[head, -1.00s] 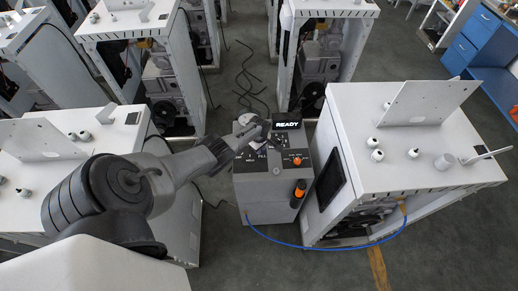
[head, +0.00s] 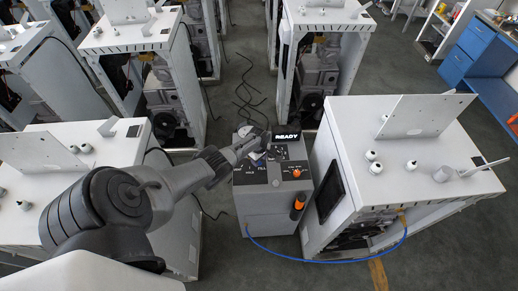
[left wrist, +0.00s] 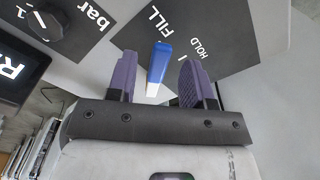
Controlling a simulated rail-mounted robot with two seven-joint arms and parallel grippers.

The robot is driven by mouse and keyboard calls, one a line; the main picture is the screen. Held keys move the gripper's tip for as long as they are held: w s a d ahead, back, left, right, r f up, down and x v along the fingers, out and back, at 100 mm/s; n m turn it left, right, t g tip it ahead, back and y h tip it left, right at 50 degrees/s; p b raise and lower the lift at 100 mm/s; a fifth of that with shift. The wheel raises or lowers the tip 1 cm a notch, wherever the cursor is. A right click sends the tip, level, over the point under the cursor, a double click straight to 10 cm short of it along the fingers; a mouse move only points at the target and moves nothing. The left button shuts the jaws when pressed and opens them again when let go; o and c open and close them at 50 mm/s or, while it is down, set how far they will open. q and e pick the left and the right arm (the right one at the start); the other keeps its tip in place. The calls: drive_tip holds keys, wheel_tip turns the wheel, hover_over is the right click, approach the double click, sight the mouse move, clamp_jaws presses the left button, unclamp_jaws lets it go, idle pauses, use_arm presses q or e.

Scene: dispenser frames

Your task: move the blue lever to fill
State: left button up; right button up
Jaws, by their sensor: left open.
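The dispenser console (head: 270,207) stands in the middle of the head view, its top panel carrying FILL and HOLD labels. My left gripper (head: 256,148) is over the panel's left side. In the left wrist view the blue lever (left wrist: 159,60), with a white end, shows between the two purple fingertips of my open left gripper (left wrist: 157,78). I see a gap on each side of it, and cannot tell whether it lies fully between the fingers in depth. The FILL label (left wrist: 165,20) is above the lever, HOLD (left wrist: 197,48) to its right. My right gripper is out of view.
A READY display (head: 287,135) stands at the back of the console. An orange knob (head: 296,172) and an orange-topped black part (head: 298,205) are on its right. A blue hose (head: 325,262) runs to the white cabinet (head: 420,150) at right.

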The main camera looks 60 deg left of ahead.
use_arm(q)
wheel_tip(320, 180, up, 12)
drive_tip(key=p, duration=0.4)
drive_tip(key=shift+r, duration=0.2)
idle(0.5)
